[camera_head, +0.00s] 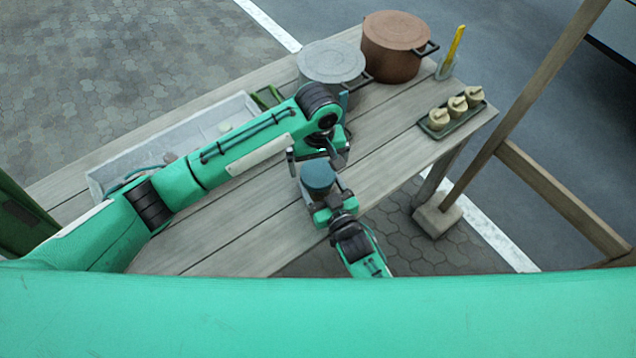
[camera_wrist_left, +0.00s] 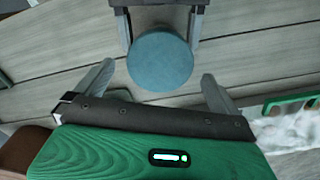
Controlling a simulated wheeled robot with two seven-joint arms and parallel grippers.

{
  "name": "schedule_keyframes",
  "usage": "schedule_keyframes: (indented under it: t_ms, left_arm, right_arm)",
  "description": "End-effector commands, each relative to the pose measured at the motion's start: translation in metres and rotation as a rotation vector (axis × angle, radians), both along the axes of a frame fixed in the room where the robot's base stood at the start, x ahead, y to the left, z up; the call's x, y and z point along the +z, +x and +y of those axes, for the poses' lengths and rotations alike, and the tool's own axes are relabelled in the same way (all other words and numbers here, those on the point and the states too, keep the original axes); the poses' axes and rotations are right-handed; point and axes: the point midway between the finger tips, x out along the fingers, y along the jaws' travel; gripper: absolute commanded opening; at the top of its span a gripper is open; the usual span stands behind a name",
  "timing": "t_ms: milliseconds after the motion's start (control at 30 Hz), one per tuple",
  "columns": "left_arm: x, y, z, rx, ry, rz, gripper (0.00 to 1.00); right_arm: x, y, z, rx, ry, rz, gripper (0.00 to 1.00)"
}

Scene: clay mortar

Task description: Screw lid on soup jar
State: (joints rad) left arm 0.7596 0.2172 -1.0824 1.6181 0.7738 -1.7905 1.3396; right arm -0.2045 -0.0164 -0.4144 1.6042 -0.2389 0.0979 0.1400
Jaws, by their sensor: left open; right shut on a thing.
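A round blue lid (camera_head: 318,174) shows from above between the fingers of my right gripper (camera_head: 321,187). It also shows in the left wrist view as a blue disc (camera_wrist_left: 160,60). The soup jar's body is mostly hidden under it, so I cannot tell how the lid is seated. My right gripper is shut on the jar, at the front part of the table. My left gripper (camera_head: 317,158) is open and empty, just behind and above the lid. In the left wrist view its two fingers (camera_wrist_left: 158,72) point toward the lid's near side, apart from it.
A grey lidded pot (camera_head: 331,62) and a brown pot (camera_head: 393,47) stand at the table's back. A green tray (camera_head: 452,117) holds small pale jars at the right. A pale shallow bin (camera_head: 180,138) lies left behind my left arm. The front planks (camera_head: 245,240) are clear.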

Motion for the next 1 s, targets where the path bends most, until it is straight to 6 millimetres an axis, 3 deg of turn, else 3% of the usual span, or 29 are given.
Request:
schedule_keyframes:
  t_ms: [133,467,1000]
  left_arm:
    - [0.011,0.0,0.0,0.0,-0.001,0.0,1.0]
    - [0.013,0.0,0.0,-0.007,0.0,0.0,0.97]
    - [0.049,0.0,0.0,-0.388,-0.002,0.0,0.97]
  right_arm:
    - [0.001,0.0,0.0,0.0,0.001,-0.002,0.08]
    - [0.001,0.0,0.0,0.0,0.001,-0.002,0.08]
    - [0.001,0.0,0.0,0.0,0.001,-0.002,0.08]
